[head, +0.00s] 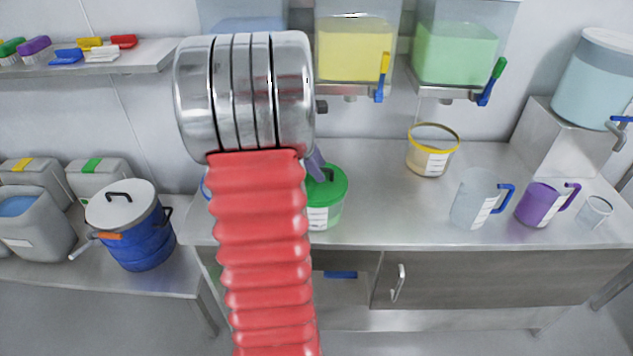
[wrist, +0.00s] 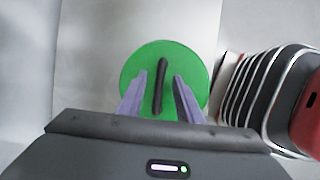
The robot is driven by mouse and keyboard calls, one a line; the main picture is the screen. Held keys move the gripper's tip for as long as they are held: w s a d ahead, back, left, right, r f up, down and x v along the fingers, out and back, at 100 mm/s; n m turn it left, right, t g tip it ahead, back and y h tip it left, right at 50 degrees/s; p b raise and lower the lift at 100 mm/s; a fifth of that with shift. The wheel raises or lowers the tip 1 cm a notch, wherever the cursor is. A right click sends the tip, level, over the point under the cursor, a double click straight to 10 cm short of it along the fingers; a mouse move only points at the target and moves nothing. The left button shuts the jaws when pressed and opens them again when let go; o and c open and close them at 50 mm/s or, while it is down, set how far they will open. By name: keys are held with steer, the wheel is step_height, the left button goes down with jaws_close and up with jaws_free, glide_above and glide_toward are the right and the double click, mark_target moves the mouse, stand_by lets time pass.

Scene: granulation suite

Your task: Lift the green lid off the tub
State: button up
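The tub (head: 320,216) with its green lid (head: 334,186) stands on the steel counter, partly hidden behind my arm. The lid sits on the tub and has a black bar handle on top. In the wrist view the lid (wrist: 133,67) is a green disc and its black handle (wrist: 161,80) runs between my two purple fingers. My gripper (wrist: 159,76) is open, with a gap on each side of the handle. In the head view only part of a purple finger (head: 315,163) shows, close to the handle.
A yellow-rimmed tub (head: 431,157), a clear jug (head: 474,198) and a purple jug (head: 539,204) stand to the right on the counter. Dispensers with yellow (head: 353,55) and green contents (head: 454,52) hang above. A blue drum (head: 146,241) stands at left.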

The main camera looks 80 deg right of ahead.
steer(key=shift+c, duration=0.4)
jaws_close()
stand_by(0.5)
